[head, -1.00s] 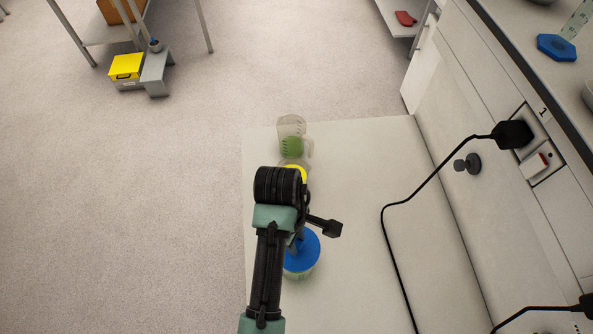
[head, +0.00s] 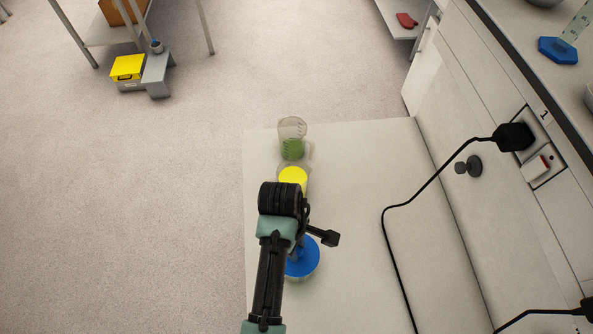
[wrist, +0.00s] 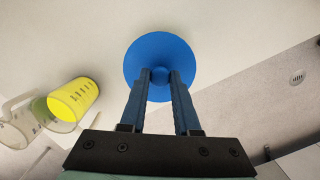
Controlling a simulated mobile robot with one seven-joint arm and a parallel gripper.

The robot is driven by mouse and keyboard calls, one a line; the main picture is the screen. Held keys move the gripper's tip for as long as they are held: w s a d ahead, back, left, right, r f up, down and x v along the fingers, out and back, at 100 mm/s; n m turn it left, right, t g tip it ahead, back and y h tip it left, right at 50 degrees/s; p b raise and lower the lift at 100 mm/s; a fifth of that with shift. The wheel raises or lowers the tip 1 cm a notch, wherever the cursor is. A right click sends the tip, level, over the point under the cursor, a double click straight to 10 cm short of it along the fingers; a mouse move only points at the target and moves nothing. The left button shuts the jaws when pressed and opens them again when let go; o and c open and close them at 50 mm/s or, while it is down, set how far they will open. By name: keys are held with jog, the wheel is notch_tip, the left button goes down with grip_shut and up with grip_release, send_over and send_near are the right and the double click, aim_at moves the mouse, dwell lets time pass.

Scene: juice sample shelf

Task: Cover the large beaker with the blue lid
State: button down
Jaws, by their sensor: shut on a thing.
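The round blue lid (head: 306,262) is under my gripper, and its disc shows whole in the wrist view (wrist: 160,48). My gripper (wrist: 160,80) is shut on the lid's small central knob. In the head view the arm hides the fingers and part of the lid. A sliver of something pale shows at the lid's lower edge; I cannot tell whether the lid touches a beaker beneath it. A clear beaker with yellow contents (head: 293,176) stands farther up the table and also shows at the left of the wrist view (wrist: 76,97).
A clear jug with green contents (head: 292,147) stands behind the yellow beaker. The white table (head: 350,200) is bare to the right, apart from a black cable (head: 416,185). A counter with a blue hexagonal object (head: 557,50) is at the upper right.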

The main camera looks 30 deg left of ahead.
jog(key=shift+f, duration=0.55)
jog(key=c, duration=0.6)
grip_release()
jog(key=shift+o, duration=0.2)
jog(key=shift+r, duration=0.1)
